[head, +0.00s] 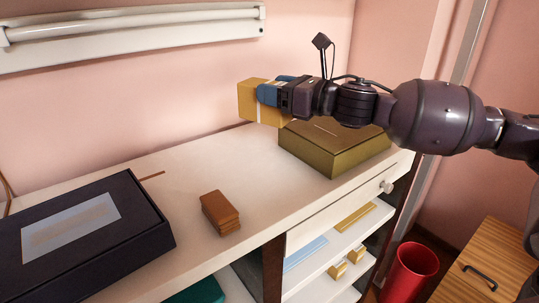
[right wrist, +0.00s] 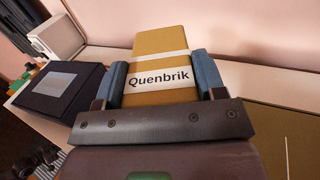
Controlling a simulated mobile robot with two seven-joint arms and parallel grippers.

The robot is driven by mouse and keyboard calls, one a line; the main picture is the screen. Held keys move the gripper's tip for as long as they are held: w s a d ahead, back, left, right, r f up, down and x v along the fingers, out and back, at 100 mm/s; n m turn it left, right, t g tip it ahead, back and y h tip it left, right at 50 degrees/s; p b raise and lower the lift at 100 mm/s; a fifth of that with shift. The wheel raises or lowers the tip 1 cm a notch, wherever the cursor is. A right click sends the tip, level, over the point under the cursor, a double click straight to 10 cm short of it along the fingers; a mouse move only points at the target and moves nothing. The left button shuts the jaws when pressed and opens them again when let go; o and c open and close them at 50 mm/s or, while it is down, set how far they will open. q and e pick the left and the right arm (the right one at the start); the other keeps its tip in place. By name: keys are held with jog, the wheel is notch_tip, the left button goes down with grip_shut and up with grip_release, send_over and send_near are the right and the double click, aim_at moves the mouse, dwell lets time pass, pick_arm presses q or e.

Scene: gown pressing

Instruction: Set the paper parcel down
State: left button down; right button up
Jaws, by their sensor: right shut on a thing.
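The paper parcel (head: 250,103) is a tan block with a white band. In the right wrist view the parcel (right wrist: 158,45) shows the word "Quenbrik" on the band. My right gripper (head: 270,93) is shut on it, with a blue finger on each side. In the right wrist view the gripper (right wrist: 160,82) grips the parcel's near part. The parcel is held up above the back of the white counter (head: 180,176), beside the gold box's left end. My left gripper is not in view.
A gold box (head: 335,155) stands at the counter's right end, under my right arm. A dark box (head: 140,222) with a pale label lies at the left. A brown stack (head: 220,213) sits mid-counter. A red bin (head: 412,268) stands on the floor.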

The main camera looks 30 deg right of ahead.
notch_tip(320, 180, down, 14)
jog(key=shift+f, duration=0.25)
dwell(0.3)
jog(key=o, duration=0.6)
jog(key=shift+f, duration=0.15)
jog(key=shift+o, duration=0.9)
jog(key=shift+r, duration=0.2)
jog(key=shift+s+d+f, duration=0.1)
jog(key=shift+s+d, duration=0.05)
jog(key=shift+s, duration=0.05)
jog(key=shift+b+v, duration=0.85)
jog(key=shift+v, duration=4.85)
